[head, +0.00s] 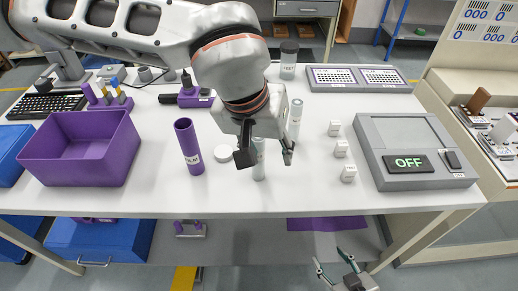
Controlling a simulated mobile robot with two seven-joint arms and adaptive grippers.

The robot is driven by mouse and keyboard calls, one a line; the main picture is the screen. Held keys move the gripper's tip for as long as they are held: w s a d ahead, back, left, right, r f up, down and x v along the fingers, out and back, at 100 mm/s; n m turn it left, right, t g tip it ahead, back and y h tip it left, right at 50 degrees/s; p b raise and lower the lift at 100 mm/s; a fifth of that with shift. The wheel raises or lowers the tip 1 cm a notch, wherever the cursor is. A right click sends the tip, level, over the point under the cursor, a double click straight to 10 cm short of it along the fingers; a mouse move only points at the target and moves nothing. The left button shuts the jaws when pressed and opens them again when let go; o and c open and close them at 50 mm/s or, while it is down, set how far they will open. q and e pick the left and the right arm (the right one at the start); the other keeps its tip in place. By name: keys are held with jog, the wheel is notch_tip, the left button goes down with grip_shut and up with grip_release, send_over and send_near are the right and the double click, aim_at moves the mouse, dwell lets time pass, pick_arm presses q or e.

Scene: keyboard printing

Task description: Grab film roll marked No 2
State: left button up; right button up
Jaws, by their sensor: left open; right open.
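A purple film roll (188,146) with a small white label stands upright left of my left gripper. A pale film roll (259,168) stands under my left gripper, its top hidden by the gripper. Another pale film roll (296,119) stands just behind and to the right. I cannot read the numbers on the labels. My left gripper (264,156) is open and points down, its fingers on either side of the front pale roll in the picture; I cannot tell whether they touch it. My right gripper (330,262) is open and empty, below the table's front edge.
A purple bin (80,172) stands on the left of the white table (215,200). A dark-lidded container (288,60) stands behind.

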aim_at(256, 140)
pick_arm(q)
jog(key=shift+t+y, duration=0.5)
jog(key=shift+t, duration=0.3)
jog(key=w, duration=0.1)
jog(key=w+a+r, duration=0.1)
jog(key=w+a, duration=0.1)
jog(key=shift+w+a+r, duration=0.25)
jog(key=shift+w+r, duration=0.05)
jog(key=shift+w, duration=0.05)
jog(key=shift+w+a, duration=0.15)
jog(key=shift+w, duration=0.1)
jog(key=shift+m, duration=0.3)
jog(key=x, duration=0.7)
jog(key=shift+f+b, duration=0.25)
jog(key=shift+b, duration=0.1)
jog(key=c, duration=1.2)
